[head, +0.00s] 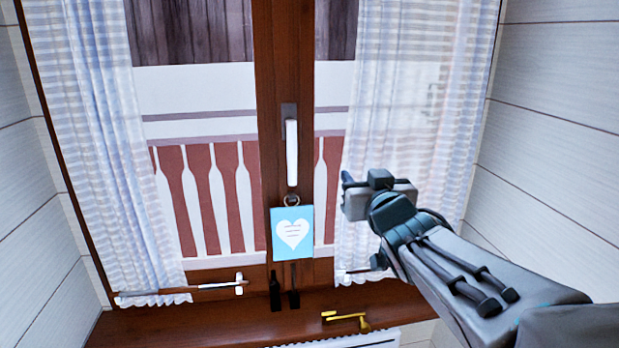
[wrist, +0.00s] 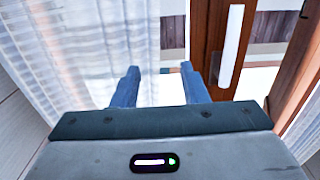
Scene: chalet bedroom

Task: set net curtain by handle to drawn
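Two sheer white net curtains hang at the window, a left one (head: 100,150) and a right one (head: 415,70), with a wide uncovered gap between them. A thin rod with a white end (head: 238,284) lies across the left curtain's lower hem. A similar white piece (head: 357,273) shows at the right curtain's hem, partly behind my arm. My gripper (head: 362,190) is in front of the right curtain's inner edge. In the wrist view its two fingers (wrist: 160,75) are apart with nothing between them, and curtain (wrist: 60,50) fills the left side.
A white window handle (head: 291,155) stands upright on the brown middle frame; it also shows in the wrist view (wrist: 231,45). A blue heart card (head: 292,232) hangs below it. Panelled walls flank the window.

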